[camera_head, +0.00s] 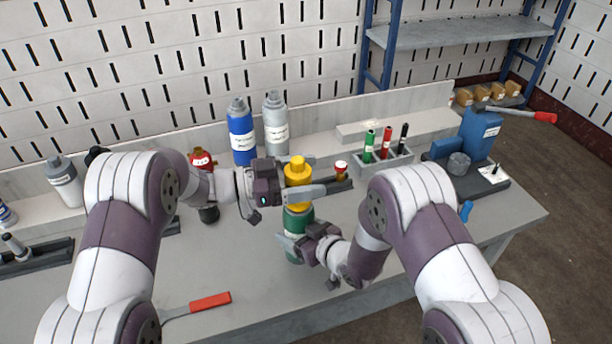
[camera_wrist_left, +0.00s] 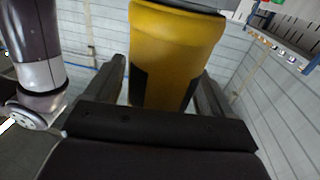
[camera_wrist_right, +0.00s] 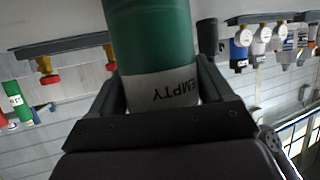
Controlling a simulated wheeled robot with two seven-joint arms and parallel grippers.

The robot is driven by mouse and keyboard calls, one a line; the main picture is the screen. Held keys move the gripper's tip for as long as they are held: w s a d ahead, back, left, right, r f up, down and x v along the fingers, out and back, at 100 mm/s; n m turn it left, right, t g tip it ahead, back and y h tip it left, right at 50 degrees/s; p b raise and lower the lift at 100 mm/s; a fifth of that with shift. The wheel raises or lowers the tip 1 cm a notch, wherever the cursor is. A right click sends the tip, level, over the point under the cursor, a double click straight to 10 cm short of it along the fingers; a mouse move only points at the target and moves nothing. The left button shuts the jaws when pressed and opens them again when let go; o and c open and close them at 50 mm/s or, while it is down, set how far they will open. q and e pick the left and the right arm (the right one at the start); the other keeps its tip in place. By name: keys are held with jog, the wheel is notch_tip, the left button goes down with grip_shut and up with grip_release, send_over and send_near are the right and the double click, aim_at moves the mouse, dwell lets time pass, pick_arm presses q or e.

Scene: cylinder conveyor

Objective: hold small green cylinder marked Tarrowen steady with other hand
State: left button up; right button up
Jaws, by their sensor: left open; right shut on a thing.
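The small green cylinder (camera_head: 296,221) is upright in front of me, with a stepped yellow cap (camera_head: 298,172) on top. My right gripper (camera_head: 296,241) is shut on its lower green body. In the right wrist view the green cylinder (camera_wrist_right: 150,38) sits between the fingers, and its white label reads "EMPTY"; I cannot read a name. My left gripper (camera_head: 318,180) is open, its fingers on either side of the yellow cap. The cap also fills the middle of the left wrist view (camera_wrist_left: 175,55). Whether the cylinder's base touches the bench is hard to tell.
Behind stand a blue cylinder (camera_head: 241,132) and a grey one (camera_head: 276,124). A tray (camera_head: 388,160) holds green, red and black pieces to the right. A blue device (camera_head: 480,132) stands far right. A red-handled tool (camera_head: 209,301) lies on the front left of the bench (camera_head: 250,270).

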pick_arm(q)
jog(key=n+t+y, duration=0.1)
jog(key=n+t, duration=0.1)
jog(key=t, duration=0.1)
jog(key=n+t+y, duration=0.1)
jog(key=n+t, duration=0.1)
jog(key=t, duration=0.2)
jog(key=shift+w+a+n+y, duration=0.1)
jog(key=shift+w+n+y, duration=0.05)
jog(key=shift+n+y, duration=0.25)
jog(key=shift+w+n+t+y, duration=0.1)
jog(key=shift+n+t+y, duration=0.2)
jog(key=shift+n+t, duration=0.15)
jog(key=shift+w+a+t, duration=0.1)
jog(key=shift+w+t, duration=0.05)
jog(key=shift+t, duration=0.2)
jog(key=shift+n+y, duration=0.25)
jog(key=shift+y, duration=0.05)
jog(key=n+t+y, duration=0.4)
jog(key=shift+y, duration=0.4)
jog(key=shift+w+a+n+t+y, duration=0.1)
jog(key=shift+a+n+t+y, duration=0.1)
jog(key=shift+n+t+y, duration=0.35)
jog(key=shift+w+a+n+t+y, duration=0.15)
jog(key=shift+n+y, duration=0.2)
jog(key=shift+y, duration=0.4)
